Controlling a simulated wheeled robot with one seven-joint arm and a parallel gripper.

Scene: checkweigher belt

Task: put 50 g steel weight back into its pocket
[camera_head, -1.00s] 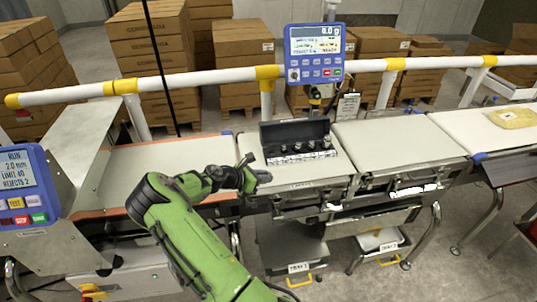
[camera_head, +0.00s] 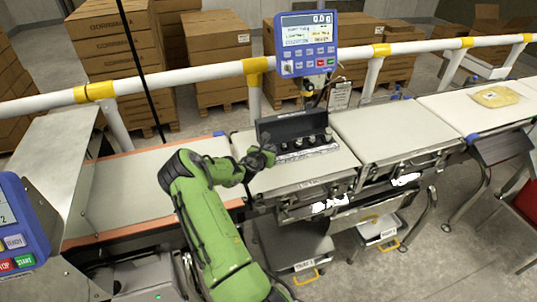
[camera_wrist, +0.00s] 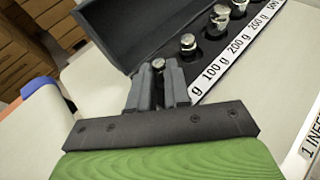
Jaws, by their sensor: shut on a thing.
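The 50 g steel weight (camera_wrist: 158,64) shows as a small metal knob between the fingertips in the wrist view; its lower part is hidden. My gripper (camera_wrist: 158,82) is shut on it at the near-left end of the open dark weight case (camera_wrist: 120,28). I cannot tell whether the weight is inside its pocket or just above it. Several other steel weights (camera_wrist: 188,44) stand in a row in the case, beside a white label strip (camera_wrist: 237,40) reading 100 g, 200 g, 200 g. In the head view my gripper (camera_head: 264,158) is at the case's left end (camera_head: 285,126).
The case sits on a pale weighing platform (camera_head: 320,170) between a left belt (camera_head: 140,185) and a right belt (camera_head: 395,130). A blue display (camera_head: 307,42) reading 0.0 g stands behind it. A white rail (camera_head: 215,70) runs along the back. The case's raised lid is close to my gripper.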

